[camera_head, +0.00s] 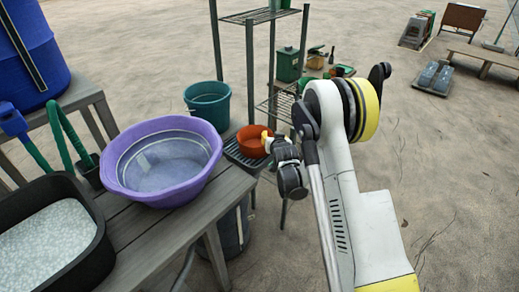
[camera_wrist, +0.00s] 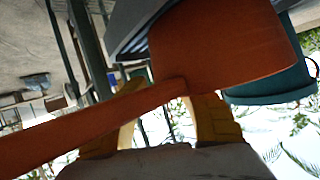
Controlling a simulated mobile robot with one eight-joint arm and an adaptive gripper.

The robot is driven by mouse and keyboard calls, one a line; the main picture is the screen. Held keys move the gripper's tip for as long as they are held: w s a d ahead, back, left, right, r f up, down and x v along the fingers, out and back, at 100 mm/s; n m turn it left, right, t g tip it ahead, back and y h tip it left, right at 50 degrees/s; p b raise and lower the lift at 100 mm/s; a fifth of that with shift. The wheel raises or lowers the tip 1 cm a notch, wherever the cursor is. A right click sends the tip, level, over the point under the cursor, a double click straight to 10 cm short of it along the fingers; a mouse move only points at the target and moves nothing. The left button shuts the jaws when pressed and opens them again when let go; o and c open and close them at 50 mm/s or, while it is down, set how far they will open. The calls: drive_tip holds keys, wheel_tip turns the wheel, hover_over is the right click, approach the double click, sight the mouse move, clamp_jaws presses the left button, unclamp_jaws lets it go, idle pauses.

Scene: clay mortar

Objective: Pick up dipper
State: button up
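The dipper (camera_head: 252,141) is an orange-red bowl on a dark slatted stand in the head view, left of my gripper (camera_head: 268,141). In the wrist view the dipper (camera_wrist: 220,45) is large and close, its bowl at the top and its long handle (camera_wrist: 85,125) running to the lower left. The yellow fingers of my gripper (camera_wrist: 170,110) are apart, with a visible gap between them. The handle passes in front of the left finger and the bowl hides part of the right one. Whether either finger touches the dipper is unclear.
A purple basin (camera_head: 210,160) stands on a wooden table (camera_head: 150,235) at left, beside a black tray (camera_head: 95,250). A teal bucket (camera_head: 208,102) is behind it. A metal shelf (camera_head: 250,70) with a green canister (camera_head: 288,65) rises behind the dipper.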

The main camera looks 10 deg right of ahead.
drive_tip(key=shift+w, duration=0.15)
clamp_jaws()
